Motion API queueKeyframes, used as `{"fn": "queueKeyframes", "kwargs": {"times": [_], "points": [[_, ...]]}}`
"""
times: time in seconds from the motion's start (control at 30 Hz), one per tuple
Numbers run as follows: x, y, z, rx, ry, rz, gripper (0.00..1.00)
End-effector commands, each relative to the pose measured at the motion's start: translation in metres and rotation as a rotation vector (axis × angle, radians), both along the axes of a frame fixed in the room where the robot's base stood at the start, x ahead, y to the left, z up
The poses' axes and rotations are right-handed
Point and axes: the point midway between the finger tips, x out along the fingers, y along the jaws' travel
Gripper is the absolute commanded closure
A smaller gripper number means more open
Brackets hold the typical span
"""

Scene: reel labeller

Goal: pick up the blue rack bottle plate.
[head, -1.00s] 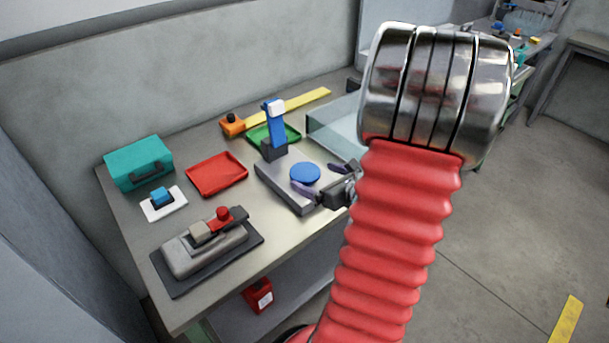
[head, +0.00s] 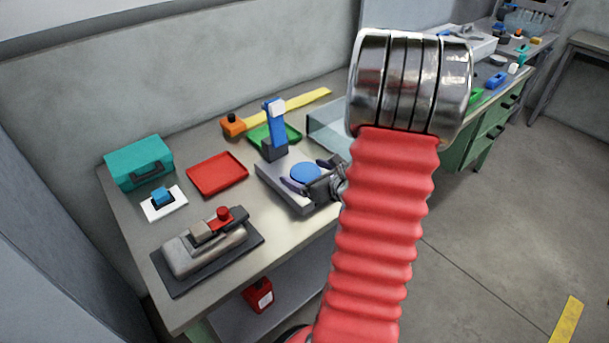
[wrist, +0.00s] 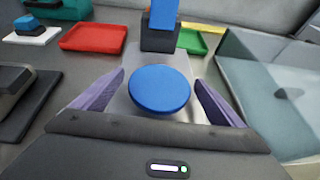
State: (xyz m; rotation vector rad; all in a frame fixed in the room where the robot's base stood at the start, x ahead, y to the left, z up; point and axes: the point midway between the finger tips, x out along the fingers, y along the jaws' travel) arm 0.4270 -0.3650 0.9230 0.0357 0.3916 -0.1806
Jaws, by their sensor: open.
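The blue plate is a round flat disc (head: 306,173) on a grey metal stand with an upright blue post (head: 276,124). In the wrist view the blue disc (wrist: 160,90) lies centred between the two purple fingers. My gripper (head: 309,174) is open, with a finger on each side of the disc, and a gap shows on both sides in the wrist view (wrist: 159,77). I cannot tell how far the fingertips are above the stand. My own red arm hides part of the bench to the right.
A grey clamp-like device (head: 205,252) with a red knob is at the front left. A teal case (head: 138,162) is at the back left. A clear box (head: 325,125) stands at the right.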

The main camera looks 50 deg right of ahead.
Motion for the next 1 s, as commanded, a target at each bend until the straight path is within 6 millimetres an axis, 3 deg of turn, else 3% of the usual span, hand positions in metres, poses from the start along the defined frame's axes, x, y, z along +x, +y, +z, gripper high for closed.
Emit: {"fn": "queueKeyframes", "kwargs": {"times": [0.53, 1.0], "points": [[0.0001, -0.0003, -0.0002, 0.000, 0.000, -0.001, 0.09], [0.0001, -0.0003, -0.0002, 0.000, 0.000, -0.001, 0.43]]}}
